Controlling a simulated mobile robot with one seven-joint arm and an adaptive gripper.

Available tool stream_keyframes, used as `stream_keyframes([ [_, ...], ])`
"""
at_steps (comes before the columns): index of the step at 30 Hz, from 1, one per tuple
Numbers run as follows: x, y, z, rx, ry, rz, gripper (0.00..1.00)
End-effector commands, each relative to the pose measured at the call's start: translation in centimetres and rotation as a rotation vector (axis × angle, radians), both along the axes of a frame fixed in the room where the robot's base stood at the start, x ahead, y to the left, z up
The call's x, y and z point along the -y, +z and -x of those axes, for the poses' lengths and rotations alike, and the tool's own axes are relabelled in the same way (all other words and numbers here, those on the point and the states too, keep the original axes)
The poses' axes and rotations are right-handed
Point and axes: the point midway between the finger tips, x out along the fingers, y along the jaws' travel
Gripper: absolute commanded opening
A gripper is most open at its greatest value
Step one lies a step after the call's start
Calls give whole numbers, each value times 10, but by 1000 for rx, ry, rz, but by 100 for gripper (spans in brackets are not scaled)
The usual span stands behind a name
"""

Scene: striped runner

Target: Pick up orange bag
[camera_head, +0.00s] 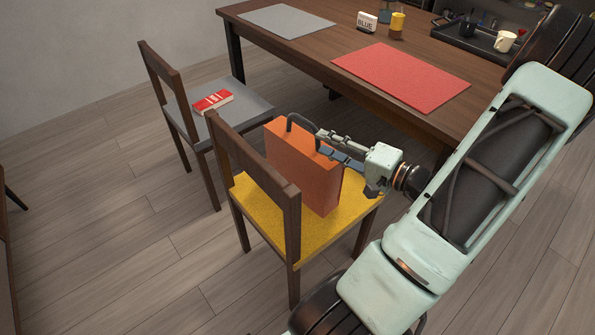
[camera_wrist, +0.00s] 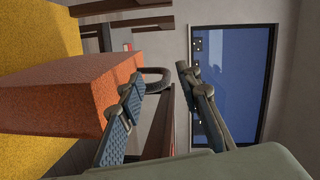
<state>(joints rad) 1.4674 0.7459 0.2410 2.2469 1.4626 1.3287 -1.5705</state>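The orange bag (camera_head: 322,180), a boxy upright bag with a dark loop handle (camera_head: 298,120), stands on the yellow seat (camera_head: 358,203) of the near chair. My gripper (camera_head: 328,146) is at the top of the bag, with its fingers pointing toward the handle. In the wrist view the bag (camera_wrist: 62,95) fills the left side, and the handle (camera_wrist: 158,76) shows between the open fingertips of my gripper (camera_wrist: 160,77). One finger appears close beside the bag; I cannot tell whether it touches. Nothing is held.
The chair's wooden backrest (camera_head: 252,165) stands left of the bag. A wooden table (camera_head: 325,48) with a red mat (camera_head: 400,78) and a grey mat (camera_head: 287,21) lies behind. A second chair (camera_head: 222,119) holds a red book (camera_head: 213,101).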

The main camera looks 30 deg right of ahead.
Motion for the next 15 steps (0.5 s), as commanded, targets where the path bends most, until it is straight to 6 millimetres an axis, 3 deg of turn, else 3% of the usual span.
stream_keyframes([
  [3, 18, 1, 4, 67, -77, -13, 32],
  [6, 22, 2, 1, 92, -102, -12, 32],
  [15, 14, 1, -41, 95, -106, -9, 32],
])
